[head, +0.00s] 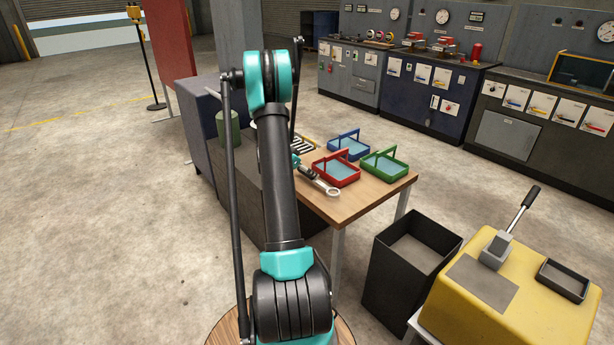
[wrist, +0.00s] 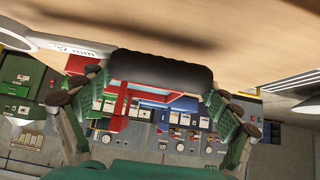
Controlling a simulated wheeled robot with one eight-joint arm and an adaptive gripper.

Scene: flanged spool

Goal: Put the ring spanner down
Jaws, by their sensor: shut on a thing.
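The ring spanner has a silver ring end (head: 331,190) and a dark grip (wrist: 162,70). In the head view it lies at the near part of the wooden table (head: 345,208), by the red tray. My gripper (wrist: 160,84) is shut on the dark grip, with one finger at each end of it in the wrist view. The silver shank with lettering (wrist: 62,46) runs off to the left there. The table top fills the upper part of that view, with a soft dark shadow close to the grip. I cannot tell whether the spanner touches the table. My arm hides part of the gripper in the head view.
A red tray (head: 336,180), a blue tray (head: 348,158) and a green tray (head: 384,176) stand on the table. A slotted black and white item (head: 302,145) lies behind. A dark open bin (head: 378,262) and a yellow stand (head: 470,325) are at the right. The table's front corner is bare.

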